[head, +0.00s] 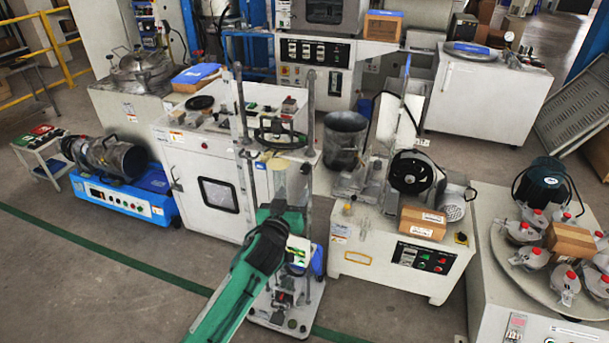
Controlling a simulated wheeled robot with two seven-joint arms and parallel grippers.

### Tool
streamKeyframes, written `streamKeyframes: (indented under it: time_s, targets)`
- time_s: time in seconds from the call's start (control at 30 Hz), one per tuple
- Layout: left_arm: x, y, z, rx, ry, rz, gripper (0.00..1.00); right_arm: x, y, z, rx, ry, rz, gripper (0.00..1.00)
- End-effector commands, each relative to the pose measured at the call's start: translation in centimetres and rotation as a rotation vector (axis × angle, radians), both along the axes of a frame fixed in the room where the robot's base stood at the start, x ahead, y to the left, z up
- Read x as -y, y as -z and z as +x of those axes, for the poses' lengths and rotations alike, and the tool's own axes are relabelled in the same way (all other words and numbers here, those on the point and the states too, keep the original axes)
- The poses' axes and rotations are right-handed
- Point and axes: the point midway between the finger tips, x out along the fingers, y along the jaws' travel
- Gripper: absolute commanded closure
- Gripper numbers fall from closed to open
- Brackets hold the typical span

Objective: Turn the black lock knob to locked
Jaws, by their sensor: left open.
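My left arm comes in from the bottom, and my left gripper (284,207) is at the upright test stand in the middle. It is open, and its fingers are hard to separate from the stand behind them. A dark handwheel (280,134) sits on the stand above the gripper, apart from it. I cannot make out for certain which part is the black lock knob; the gripper and arm cover part of the stand. My right gripper is not in view.
A white cabinet (184,160) stands close behind and left of the stand. A white machine with a black wheel (411,172) and a cardboard box (423,222) stands to the right. A blue-based machine (122,199) is at the left. The floor at front left is clear.

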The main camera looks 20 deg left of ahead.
Motion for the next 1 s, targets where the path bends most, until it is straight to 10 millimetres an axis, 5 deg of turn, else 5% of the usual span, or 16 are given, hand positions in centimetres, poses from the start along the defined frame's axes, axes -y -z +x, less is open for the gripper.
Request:
streamKeyframes:
  time_s: [0.5,1.0]
  targets:
    - [0.0,0.0,8.8,-0.001,0.0,0.001,0.51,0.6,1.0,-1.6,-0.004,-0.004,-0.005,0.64]
    - [0.0,0.1,10.1,-0.002,0.0,0.0,0.51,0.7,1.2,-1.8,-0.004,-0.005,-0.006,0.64]
